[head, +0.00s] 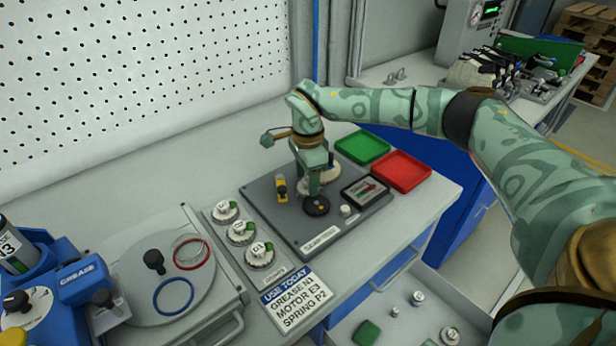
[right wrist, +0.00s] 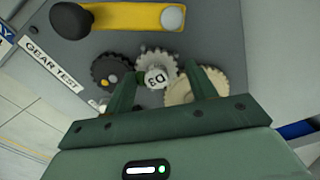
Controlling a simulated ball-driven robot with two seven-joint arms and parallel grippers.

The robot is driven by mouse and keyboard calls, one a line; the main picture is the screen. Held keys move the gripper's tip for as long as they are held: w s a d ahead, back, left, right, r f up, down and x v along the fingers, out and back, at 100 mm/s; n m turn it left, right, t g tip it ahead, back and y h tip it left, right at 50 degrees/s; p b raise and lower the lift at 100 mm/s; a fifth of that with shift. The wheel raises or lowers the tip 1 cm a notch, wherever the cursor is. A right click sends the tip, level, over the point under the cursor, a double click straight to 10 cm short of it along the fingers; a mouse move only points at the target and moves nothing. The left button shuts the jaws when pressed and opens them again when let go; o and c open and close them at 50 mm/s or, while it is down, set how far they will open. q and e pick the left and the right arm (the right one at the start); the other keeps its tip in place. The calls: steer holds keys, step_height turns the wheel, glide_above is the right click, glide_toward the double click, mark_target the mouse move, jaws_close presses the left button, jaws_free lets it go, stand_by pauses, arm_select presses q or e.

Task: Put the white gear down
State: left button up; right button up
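The white gear (right wrist: 158,76), with a hub marked D3, sits between a black gear (right wrist: 115,70) and a larger cream gear (right wrist: 190,90) on the grey gear-test board (right wrist: 225,40). Whether its teeth fully mesh is hard to tell. My right gripper (right wrist: 161,80) points down, its fingers on either side of the hub, with a small gap seeming to show at each side. In the head view the right gripper (head: 312,190) stands over the board behind the black gear (head: 316,206) and hides most of the white gear. My left gripper is not in view.
A rack of labelled gears (head: 241,232) stands left of the board. A green tray (head: 362,147) and a red tray (head: 402,171) lie to its right. A yellow lever (head: 282,189) and a small display (head: 365,191) are on the board. An instruction card (head: 293,300) lies in front.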

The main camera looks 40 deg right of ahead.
steer(key=shift+s+a+f+g, duration=0.25)
steer(key=shift+s+f, duration=0.25)
steer(key=shift+f, duration=0.3)
steer(key=shift+r, duration=0.25)
step_height(320, 180, up, 13)
steer(key=p, duration=0.3)
steer(key=shift+w+d+p, duration=0.25)
steer(key=shift+p, duration=0.1)
